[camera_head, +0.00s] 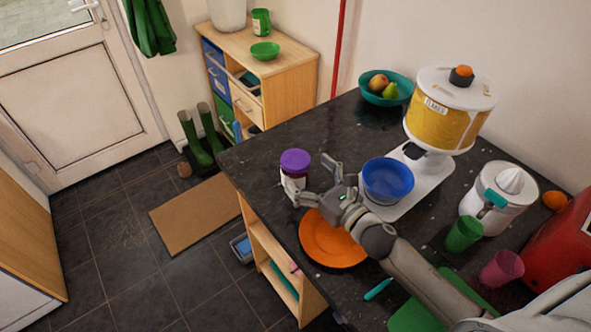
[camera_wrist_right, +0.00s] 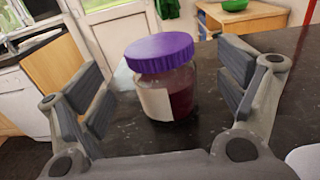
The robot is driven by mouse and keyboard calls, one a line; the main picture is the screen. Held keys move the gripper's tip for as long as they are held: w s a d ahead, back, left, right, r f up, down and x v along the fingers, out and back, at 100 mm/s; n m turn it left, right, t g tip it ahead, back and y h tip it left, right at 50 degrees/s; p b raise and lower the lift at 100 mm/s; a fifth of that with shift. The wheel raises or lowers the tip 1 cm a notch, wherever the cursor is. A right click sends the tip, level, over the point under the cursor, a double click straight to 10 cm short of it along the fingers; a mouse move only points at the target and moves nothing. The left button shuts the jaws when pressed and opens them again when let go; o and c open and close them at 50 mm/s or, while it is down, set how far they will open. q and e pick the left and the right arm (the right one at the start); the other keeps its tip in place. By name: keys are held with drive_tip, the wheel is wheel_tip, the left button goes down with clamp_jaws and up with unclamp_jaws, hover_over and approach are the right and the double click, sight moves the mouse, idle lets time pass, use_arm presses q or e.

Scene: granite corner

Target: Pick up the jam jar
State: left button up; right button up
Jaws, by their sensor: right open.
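The jam jar (camera_head: 295,168) has a purple lid and stands upright on the dark countertop, near its left edge in the head view. In the right wrist view the jam jar (camera_wrist_right: 165,85) shows dark red contents and a pale label, and it sits between the spread fingers. My right gripper (camera_head: 309,178) is open at the jar, with one finger on its near side and the other to its right. In the wrist view my right gripper (camera_wrist_right: 165,100) shows gaps between its pads and the glass. My left gripper is not in view.
An orange plate (camera_head: 330,245) lies beneath and beside my right gripper. A blue bowl (camera_head: 388,181) stands on the white base of a cereal dispenser (camera_head: 445,110). A teal fruit bowl (camera_head: 384,92) is at the back. The counter (camera_head: 265,155) left of the jar is bare up to its edge.

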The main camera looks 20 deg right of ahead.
drive_tip(key=x, duration=0.1)
drive_tip(key=p+x, duration=0.2)
drive_tip(key=x, duration=0.1)
drive_tip(key=shift+r, duration=0.35)
drive_tip(key=shift+w+a+f, duration=0.1)
drive_tip(key=shift+w+a, duration=0.05)
drive_tip(key=shift+w, duration=0.35)
drive_tip(key=c, duration=1.3)
drive_tip(key=shift+c, duration=0.4)
